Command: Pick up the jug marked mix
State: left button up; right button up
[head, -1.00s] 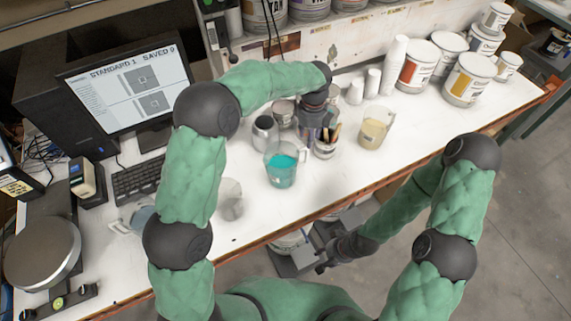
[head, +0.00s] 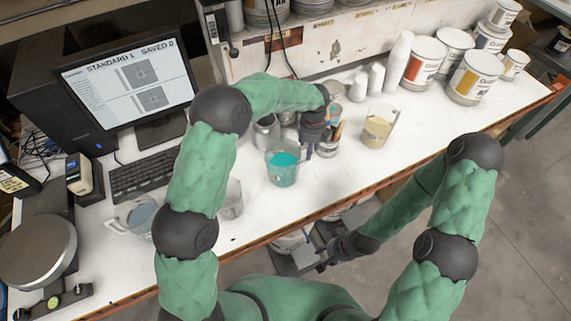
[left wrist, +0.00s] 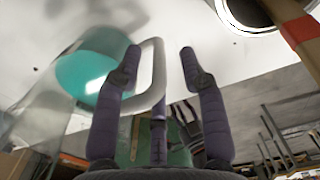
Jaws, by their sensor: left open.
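A clear jug with teal liquid (head: 283,172) stands upright on the white bench. No mix mark is readable on any jug. In the left wrist view, the teal jug (left wrist: 78,78) is at the left, and its pale handle (left wrist: 157,70) reaches between my fingers. My left gripper (head: 309,148) is beside the jug's right side. In the left wrist view, my left gripper (left wrist: 160,60) is open, with one finger on each side of the handle and not closed on it. My right gripper (head: 324,265) is low, in front of the bench edge; its fingers are too small to read.
A jug with cream liquid (head: 376,131) stands to the right. A jug with grey-blue liquid (head: 141,217) and an empty clear cup (head: 231,203) are to the left. A brush pot (head: 328,146) and a metal can (head: 266,132) crowd the gripper. The front-right bench is clear.

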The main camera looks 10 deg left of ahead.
pick_arm(q)
notch_tip(320, 180, down, 3)
jog(key=shift+r, duration=0.1)
grip_shut()
jog(key=shift+w, duration=0.1)
jog(key=shift+r, duration=0.2)
